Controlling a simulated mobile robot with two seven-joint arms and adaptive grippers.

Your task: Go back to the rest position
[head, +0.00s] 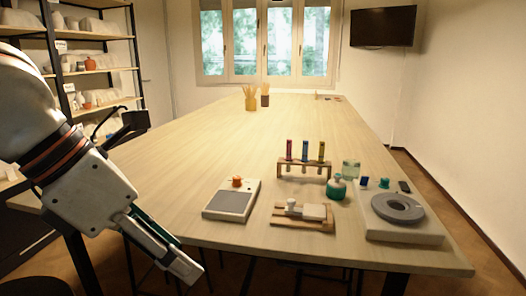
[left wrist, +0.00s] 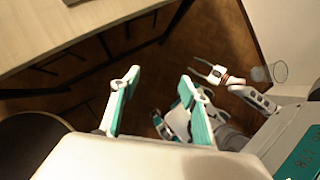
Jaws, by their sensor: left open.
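My left gripper (head: 184,263) hangs in front of the table's near left edge, at the lower left of the head view, pointing down and right. In the left wrist view its two teal-lined fingers (left wrist: 157,88) stand wide apart with nothing between them. It is clear of the objects on the table (head: 240,130). I cannot make out my right gripper in the head view.
On the table's near right are a scale (head: 231,203), a test-tube rack (head: 303,168), a green jar (head: 337,189), a wooden block set (head: 302,214) and a grey ring on a slab (head: 398,207). Shelves (head: 92,70) stand left.

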